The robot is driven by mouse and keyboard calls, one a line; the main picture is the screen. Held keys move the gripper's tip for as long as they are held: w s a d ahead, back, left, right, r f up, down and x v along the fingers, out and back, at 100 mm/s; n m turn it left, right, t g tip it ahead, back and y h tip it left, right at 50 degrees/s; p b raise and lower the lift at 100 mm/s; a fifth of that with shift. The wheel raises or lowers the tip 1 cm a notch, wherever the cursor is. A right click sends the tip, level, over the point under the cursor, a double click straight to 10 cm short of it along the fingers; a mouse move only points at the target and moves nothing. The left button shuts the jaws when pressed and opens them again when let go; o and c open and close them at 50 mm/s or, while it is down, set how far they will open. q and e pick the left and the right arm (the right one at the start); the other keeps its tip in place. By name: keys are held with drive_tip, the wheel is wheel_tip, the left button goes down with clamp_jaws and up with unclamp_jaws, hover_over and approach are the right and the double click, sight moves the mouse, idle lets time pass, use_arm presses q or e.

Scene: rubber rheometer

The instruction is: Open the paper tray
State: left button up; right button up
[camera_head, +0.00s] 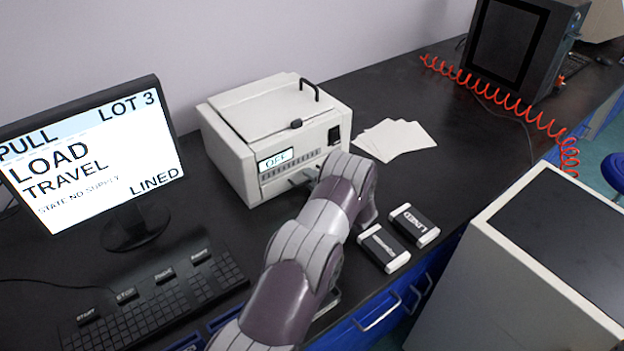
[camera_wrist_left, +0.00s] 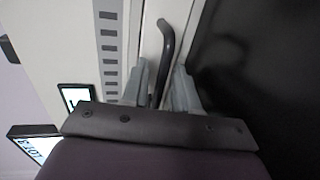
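A white box-shaped machine (camera_head: 235,165) stands on the black bench, with a small display reading OFF on its front. A metal bar handle (camera_head: 298,180) sits low on its front, likely the paper tray's; the tray looks closed, though my arm hides part of it. My left gripper (camera_head: 318,174) is at this front, mostly hidden by my wrist. In the left wrist view, a dark curved handle (camera_wrist_left: 167,50) runs between the two grey fingers (camera_wrist_left: 160,88), which stand apart on either side of it. Contact cannot be told. My right gripper is not in view.
A monitor (camera_head: 95,150) and keyboard (camera_head: 150,310) are at left. White sheets (camera_head: 395,138) lie right of the machine. Two small labelled blocks (camera_head: 384,248) (camera_head: 414,225) lie near the front edge. A dark-topped cabinet (camera_head: 520,270) stands at right.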

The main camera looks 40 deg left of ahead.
use_arm(q)
clamp_jaws()
drive_tip(key=v, duration=0.3)
drive_tip(key=f+v, duration=0.1)
drive_tip(key=v, duration=0.2)
drive_tip(key=f+v, duration=0.1)
drive_tip(key=v, duration=0.2)
drive_tip(key=shift+s+d, duration=0.15)
drive_tip(key=shift+d, duration=0.2)
drive_tip(key=shift+o, duration=0.3)
unclamp_jaws()
drive_tip(key=shift+r, duration=0.15)
